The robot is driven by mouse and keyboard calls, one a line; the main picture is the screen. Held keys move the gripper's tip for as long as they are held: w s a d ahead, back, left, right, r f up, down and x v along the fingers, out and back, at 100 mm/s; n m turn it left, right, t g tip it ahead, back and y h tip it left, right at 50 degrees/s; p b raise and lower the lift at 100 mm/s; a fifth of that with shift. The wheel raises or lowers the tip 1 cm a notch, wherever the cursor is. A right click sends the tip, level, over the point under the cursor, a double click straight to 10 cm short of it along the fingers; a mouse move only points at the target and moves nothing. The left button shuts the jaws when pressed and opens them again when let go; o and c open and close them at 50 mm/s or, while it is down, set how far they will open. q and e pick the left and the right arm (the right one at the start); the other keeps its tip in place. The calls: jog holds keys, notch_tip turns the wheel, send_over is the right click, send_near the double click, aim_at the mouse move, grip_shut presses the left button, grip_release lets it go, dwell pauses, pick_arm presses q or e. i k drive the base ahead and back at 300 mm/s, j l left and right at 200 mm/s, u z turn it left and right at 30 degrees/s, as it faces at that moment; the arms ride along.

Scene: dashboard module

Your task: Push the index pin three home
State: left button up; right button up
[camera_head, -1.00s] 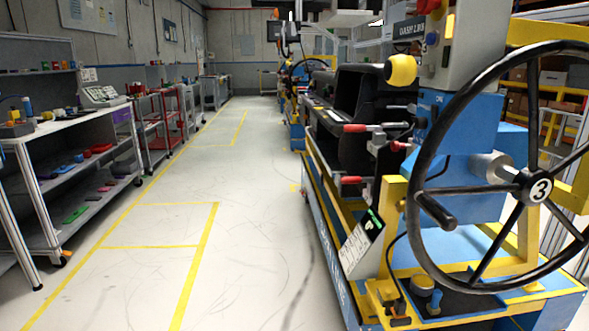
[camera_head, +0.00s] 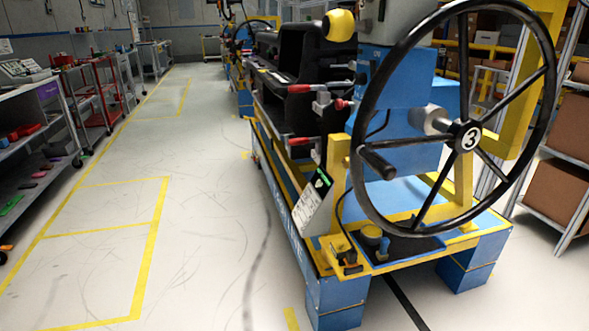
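A large black handwheel (camera_head: 364,95) with a hub marked 3 (camera_head: 469,138) stands upright on the near end of a blue and yellow fixture. A short yellow-topped knob (camera_head: 372,234) sits on the low yellow ledge below the wheel, with a small blue part beside it. It may be the index pin, but I cannot tell, nor how far in it sits. A larger yellow ball knob (camera_head: 340,25) is at the upper left of the wheel. Neither of my grippers is in view.
A white sign plate (camera_head: 313,203) leans at the fixture's near left corner. Red-handled clamps (camera_head: 297,89) stick out on its left side. The floor to the left is clear, with yellow lines (camera_head: 150,258). Shelves stand at far left; a rack with boxes (camera_head: 560,200) is at right.

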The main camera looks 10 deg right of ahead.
aim_at(340, 104)
jog(key=j+z, duration=0.45)
jog(key=k+j+z, duration=0.15)
jog(key=j+z, duration=0.25)
jog(key=j, duration=0.1)
